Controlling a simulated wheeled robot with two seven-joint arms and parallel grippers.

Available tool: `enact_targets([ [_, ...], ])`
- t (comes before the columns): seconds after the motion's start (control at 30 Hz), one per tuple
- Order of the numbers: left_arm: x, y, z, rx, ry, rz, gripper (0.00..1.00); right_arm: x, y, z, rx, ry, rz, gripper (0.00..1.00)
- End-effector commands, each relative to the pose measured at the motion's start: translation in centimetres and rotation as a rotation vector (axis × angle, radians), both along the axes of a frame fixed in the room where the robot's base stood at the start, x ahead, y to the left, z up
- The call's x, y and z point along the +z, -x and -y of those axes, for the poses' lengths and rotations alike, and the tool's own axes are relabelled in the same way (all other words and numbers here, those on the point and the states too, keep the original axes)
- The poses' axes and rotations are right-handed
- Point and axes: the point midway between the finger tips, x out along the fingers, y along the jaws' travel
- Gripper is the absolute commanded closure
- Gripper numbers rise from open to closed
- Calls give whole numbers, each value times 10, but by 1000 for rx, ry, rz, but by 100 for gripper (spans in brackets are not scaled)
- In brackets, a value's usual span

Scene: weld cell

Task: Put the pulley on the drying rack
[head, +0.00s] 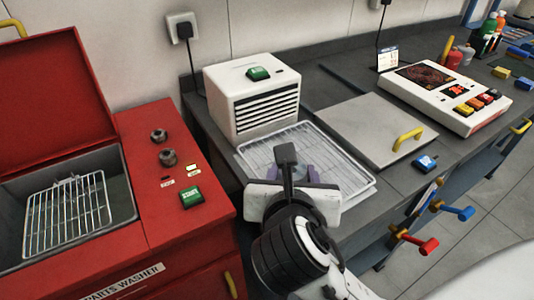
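The drying rack (348,178) is a wire rack in a pale tray on the dark bench, in front of a white louvred unit. My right gripper (296,176) is over the rack's near left part, with purple finger parts showing past the white wrist. The wrist and a dark block on a stem hide the space between the fingers, so I cannot tell whether they hold anything. I cannot make out a pulley anywhere. My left gripper is not in view.
The red parts washer (185,240) stands open at left, with a wire basket (68,218) in its basin. The white louvred unit (253,100) is behind the rack. A flat plate with a yellow handle (407,139) and a control panel (445,95) lie to the right.

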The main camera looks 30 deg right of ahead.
Motion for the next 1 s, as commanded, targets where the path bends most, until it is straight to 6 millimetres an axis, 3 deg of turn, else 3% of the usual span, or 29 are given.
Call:
enact_targets([
  [0.2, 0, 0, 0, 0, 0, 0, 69, 21, -56, 52, -218, 17, 13, 96],
  [0.4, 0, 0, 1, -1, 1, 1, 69, 32, -80, 79, -338, -6, 8, 96],
  [0.7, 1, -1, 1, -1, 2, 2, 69, -18, -81, 82, -352, -10, 3, 96],
  [1.0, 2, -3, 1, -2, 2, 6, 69, -46, -81, 82, -351, -10, 3, 96],
])
